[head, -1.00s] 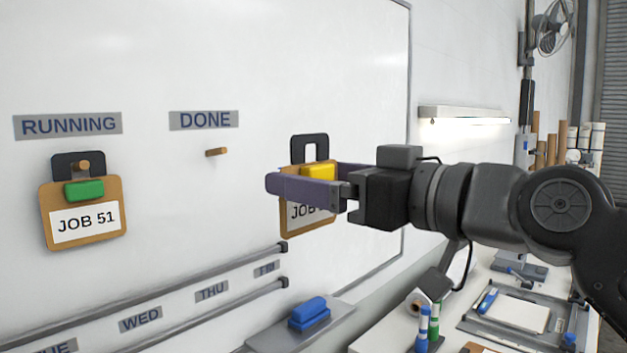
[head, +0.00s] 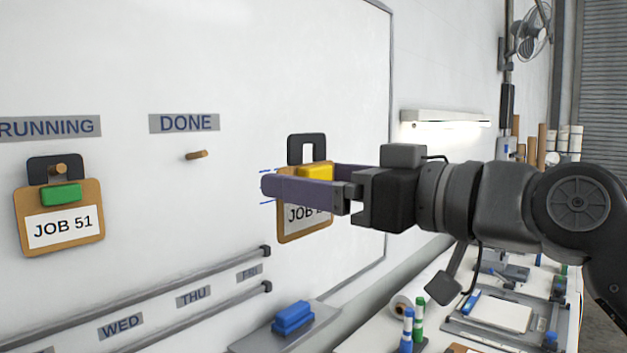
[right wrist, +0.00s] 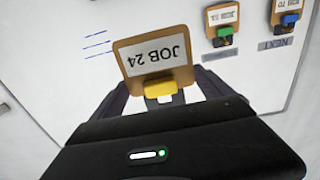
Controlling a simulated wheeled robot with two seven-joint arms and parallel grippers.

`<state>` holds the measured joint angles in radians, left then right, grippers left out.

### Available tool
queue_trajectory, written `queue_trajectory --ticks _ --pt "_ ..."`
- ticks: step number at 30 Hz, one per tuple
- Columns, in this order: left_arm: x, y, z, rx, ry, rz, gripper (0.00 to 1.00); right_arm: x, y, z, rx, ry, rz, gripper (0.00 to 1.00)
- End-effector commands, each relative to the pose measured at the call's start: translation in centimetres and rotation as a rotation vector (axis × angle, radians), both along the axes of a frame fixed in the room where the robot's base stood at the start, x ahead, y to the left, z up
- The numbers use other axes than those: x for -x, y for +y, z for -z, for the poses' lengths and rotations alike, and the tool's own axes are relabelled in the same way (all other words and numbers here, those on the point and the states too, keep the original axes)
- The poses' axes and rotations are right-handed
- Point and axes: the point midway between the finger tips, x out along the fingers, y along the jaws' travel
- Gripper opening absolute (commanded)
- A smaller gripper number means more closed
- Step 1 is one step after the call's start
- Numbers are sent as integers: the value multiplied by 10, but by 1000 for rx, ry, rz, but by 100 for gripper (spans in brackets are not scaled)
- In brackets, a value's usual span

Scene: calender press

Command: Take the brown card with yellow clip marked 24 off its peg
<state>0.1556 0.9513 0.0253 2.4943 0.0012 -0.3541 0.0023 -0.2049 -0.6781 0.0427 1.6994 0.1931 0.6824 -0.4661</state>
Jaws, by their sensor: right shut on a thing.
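The brown card with the yellow clip (head: 303,215) is in my right gripper (head: 285,182) in the head view, with its number partly covered by a finger. The right wrist view shows the whole card (right wrist: 155,55) upside down, reading JOB 24, with its yellow clip (right wrist: 159,88) between the two fingers. My right gripper (right wrist: 162,95) is shut on it. The card's dark hanger loop (head: 307,149) shows an open hole with no peg in it. The card hangs in front of the whiteboard. My left gripper is not in view.
A bare wooden peg (head: 197,155) is under the DONE label (head: 184,123). A JOB 51 card with a green clip (head: 60,195) hangs on the RUNNING peg. A blue eraser (head: 293,318) sits on a ledge below. A cluttered bench runs along the right.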

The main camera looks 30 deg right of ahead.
Motion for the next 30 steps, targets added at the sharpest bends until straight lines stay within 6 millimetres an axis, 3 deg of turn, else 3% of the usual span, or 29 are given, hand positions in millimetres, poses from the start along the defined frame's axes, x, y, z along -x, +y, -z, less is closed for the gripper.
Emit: queue_trajectory --ticks 16,30 --pt "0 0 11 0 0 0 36 44 -17 1 0 -1 0 51" --pt "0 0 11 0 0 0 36 48 -19 0 0 0 0 51"
